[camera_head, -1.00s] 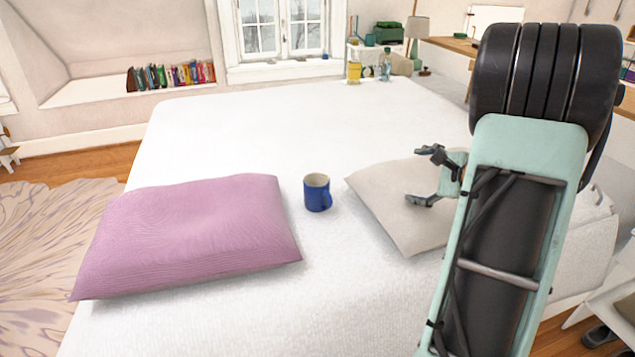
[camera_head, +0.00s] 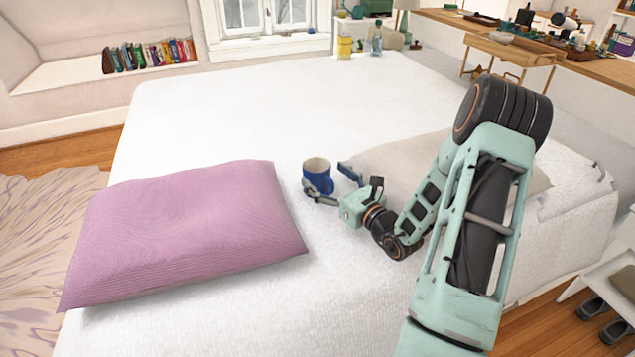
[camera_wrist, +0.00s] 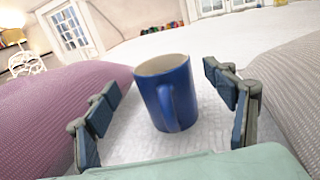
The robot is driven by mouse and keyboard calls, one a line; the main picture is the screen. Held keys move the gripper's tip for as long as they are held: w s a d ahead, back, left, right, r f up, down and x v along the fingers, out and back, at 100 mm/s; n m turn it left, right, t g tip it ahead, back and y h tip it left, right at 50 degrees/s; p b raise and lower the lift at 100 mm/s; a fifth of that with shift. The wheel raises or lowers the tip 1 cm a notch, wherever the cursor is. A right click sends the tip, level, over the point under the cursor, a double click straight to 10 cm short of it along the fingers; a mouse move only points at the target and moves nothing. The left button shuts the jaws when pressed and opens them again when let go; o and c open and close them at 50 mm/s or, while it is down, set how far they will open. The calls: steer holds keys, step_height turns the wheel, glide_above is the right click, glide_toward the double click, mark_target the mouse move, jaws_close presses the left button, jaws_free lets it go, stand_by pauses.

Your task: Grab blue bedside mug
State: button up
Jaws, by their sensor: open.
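The blue mug (camera_head: 317,174) stands upright on the white bed (camera_head: 240,115), between the two pillows. Its inside is pale. My gripper (camera_head: 333,181) is open and low over the bed, at the mug's near right side, with its fingers pointing toward the mug. One finger overlaps the mug's lower part in the head view. In the wrist view the mug (camera_wrist: 167,93) is in the middle, between and just beyond the open fingers (camera_wrist: 170,100), with its handle facing the gripper. I cannot tell whether a finger touches it.
A purple pillow (camera_head: 185,230) lies to the left of the mug. A pale pillow (camera_head: 405,158) lies to the right, partly hidden by my arm. The bed behind the mug is clear. A yellow container (camera_head: 344,47) and a bottle (camera_head: 377,43) stand at the far edge.

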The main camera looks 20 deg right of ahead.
steer(key=x, duration=0.4)
steer(key=shift+d+f+b, duration=0.1)
steer(key=shift+d+b, duration=0.05)
steer(key=shift+b, duration=0.15)
steer(key=c, duration=1.4)
steer(key=shift+c, duration=0.6)
steer(key=shift+r, duration=0.2)
